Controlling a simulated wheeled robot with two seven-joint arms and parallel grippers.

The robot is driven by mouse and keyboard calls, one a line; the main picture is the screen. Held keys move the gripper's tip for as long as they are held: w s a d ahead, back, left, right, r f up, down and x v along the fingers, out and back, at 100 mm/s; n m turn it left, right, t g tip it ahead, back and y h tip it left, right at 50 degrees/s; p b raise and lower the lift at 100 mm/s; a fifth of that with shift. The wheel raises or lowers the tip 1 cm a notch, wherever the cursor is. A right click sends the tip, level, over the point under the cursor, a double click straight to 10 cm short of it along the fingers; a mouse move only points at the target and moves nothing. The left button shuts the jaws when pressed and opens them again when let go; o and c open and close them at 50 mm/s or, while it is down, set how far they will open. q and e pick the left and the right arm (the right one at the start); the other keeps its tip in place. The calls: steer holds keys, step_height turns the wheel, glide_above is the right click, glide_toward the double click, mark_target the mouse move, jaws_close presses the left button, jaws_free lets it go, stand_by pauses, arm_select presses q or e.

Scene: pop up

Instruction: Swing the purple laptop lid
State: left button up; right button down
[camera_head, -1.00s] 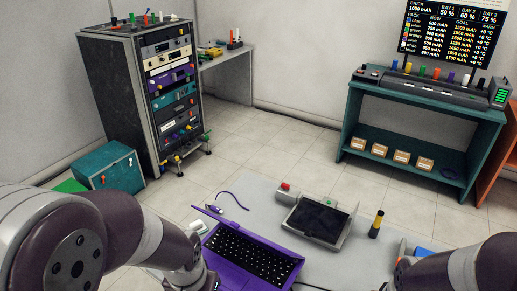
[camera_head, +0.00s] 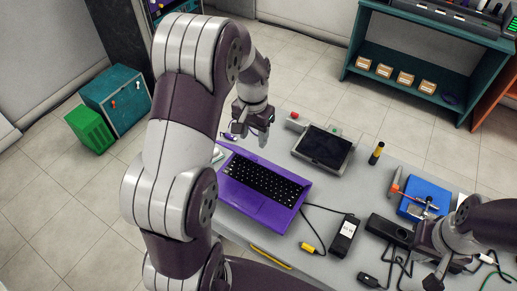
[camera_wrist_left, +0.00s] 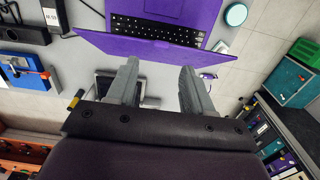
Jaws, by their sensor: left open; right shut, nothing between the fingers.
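The purple laptop (camera_head: 258,210) sits on the grey table, its black keyboard (camera_head: 262,184) showing. Its lid (camera_head: 285,172) stands up from the far side and appears as a thin strip in the head view. In the left wrist view the lid (camera_wrist_left: 165,48) spans the picture above the fingers. My left gripper (camera_head: 252,134) is open and empty beyond the lid; its two fingers (camera_wrist_left: 157,72) point toward the lid's outer face, and I cannot tell whether they touch it. My right gripper (camera_head: 434,281) is shut and empty at the table's lower right.
A grey tablet-like device (camera_head: 324,147) lies beyond the laptop. A yellow-topped black cylinder (camera_head: 376,154), a blue box (camera_head: 425,196), a black charger (camera_head: 343,236) and loose cables lie right of it. A yellow pencil-like item (camera_head: 270,257) lies at the near edge.

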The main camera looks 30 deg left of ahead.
mark_target(254, 157)
arm_select(q)
step_height(254, 157, down, 8)
steer(key=shift+a+r+p, duration=0.1)
steer(key=shift+r+p, duration=0.1)
steer(key=shift+p, duration=0.5)
steer(key=shift+f, duration=0.55)
jaws_close()
